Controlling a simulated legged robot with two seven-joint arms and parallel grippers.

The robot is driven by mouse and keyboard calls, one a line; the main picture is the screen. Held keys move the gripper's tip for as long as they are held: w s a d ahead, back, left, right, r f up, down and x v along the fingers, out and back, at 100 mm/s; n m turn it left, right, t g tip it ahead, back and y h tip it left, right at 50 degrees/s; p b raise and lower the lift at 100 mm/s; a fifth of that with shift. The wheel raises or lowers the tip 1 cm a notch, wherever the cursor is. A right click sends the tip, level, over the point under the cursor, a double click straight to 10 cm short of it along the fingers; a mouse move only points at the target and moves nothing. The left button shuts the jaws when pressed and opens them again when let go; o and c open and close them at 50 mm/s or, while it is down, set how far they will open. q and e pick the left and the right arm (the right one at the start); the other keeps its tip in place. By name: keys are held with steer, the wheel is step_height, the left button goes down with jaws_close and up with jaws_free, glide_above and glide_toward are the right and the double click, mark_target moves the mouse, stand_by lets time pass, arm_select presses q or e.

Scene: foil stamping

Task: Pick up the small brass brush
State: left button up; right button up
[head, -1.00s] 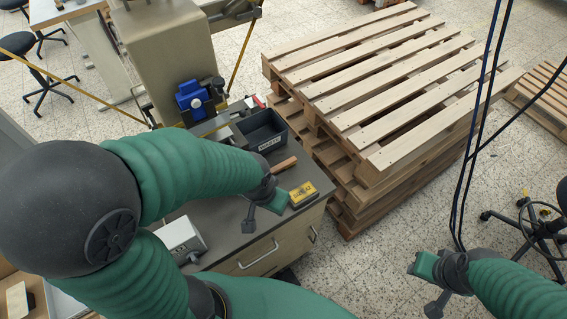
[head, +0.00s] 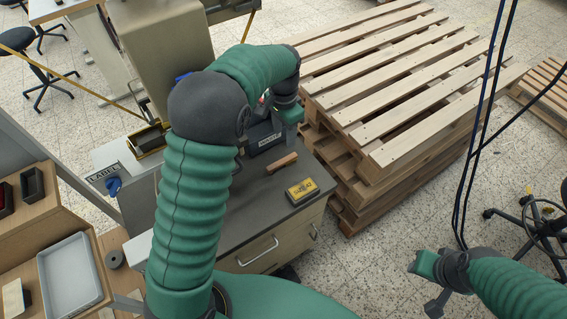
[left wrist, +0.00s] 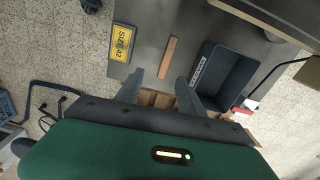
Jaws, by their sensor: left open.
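A small brush with a reddish-brown wooden back (head: 284,162) lies on the grey bench top, between the dark bin and a yellow box. In the left wrist view the brush (left wrist: 168,57) shows as a narrow wooden strip, just beyond my fingers; its bristles cannot be made out. My left gripper (left wrist: 160,90) is open and empty, and the brush lies roughly in line with the gap between its fingers.
A yellow box marked SIZE 42 (head: 302,190) lies near the bench's front edge. A dark labelled bin (head: 262,138) stands behind the brush. Stacked wooden pallets (head: 385,100) stand right of the bench. A grey tray (head: 72,272) is at the lower left.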

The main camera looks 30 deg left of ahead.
arm_select(q)
steer(key=w+a, duration=0.1)
steer(key=w, duration=0.1)
steer(key=m, duration=0.1)
glide_above(283, 160)
steer(key=f, duration=1)
steer(key=shift+s+d+f+b, duration=0.25)
steer(key=shift+d+f+b, duration=0.1)
steer(key=shift+w+a+f, duration=0.1)
steer(key=shift+a+f, duration=0.1)
steer(key=shift+f, duration=1.25)
steer(key=shift+w+a+f, duration=0.1)
steer(key=shift+a+f, duration=0.05)
steer(key=shift+f, duration=1.3)
steer(key=shift+f, duration=0.25)
jaws_close()
